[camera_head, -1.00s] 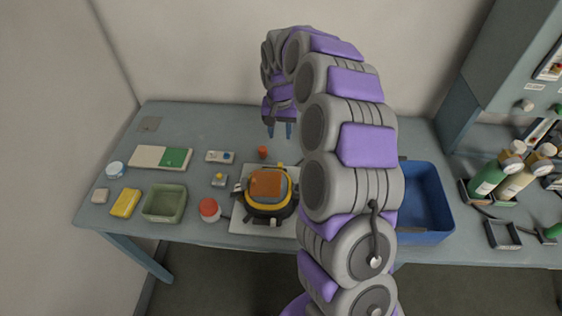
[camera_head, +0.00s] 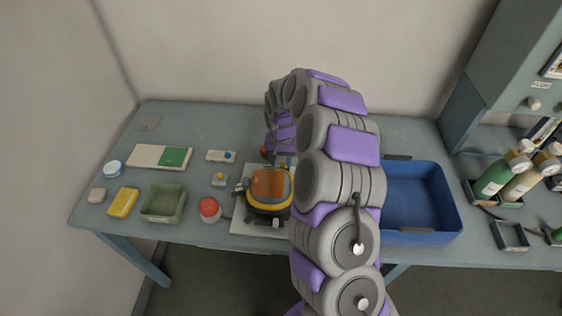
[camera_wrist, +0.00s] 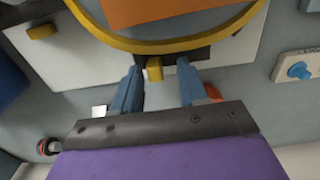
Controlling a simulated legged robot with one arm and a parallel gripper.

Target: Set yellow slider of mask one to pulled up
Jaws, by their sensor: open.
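The mask (camera_head: 264,206), with an orange lens and a yellow rim, lies on a white sheet on the table in the head view. In the wrist view its yellow rim (camera_wrist: 165,45) fills the top. A small yellow slider (camera_wrist: 154,69) sticks out below the rim. My gripper (camera_wrist: 158,82) is open, with one blue finger on each side of the slider and gaps visible beside it. I cannot tell whether either finger touches the mask. In the head view my arm hides the mask's right side and most of the gripper.
A blue bin (camera_head: 415,195) stands right of the mask, partly behind my arm. Bottles (camera_head: 493,178) stand far right.

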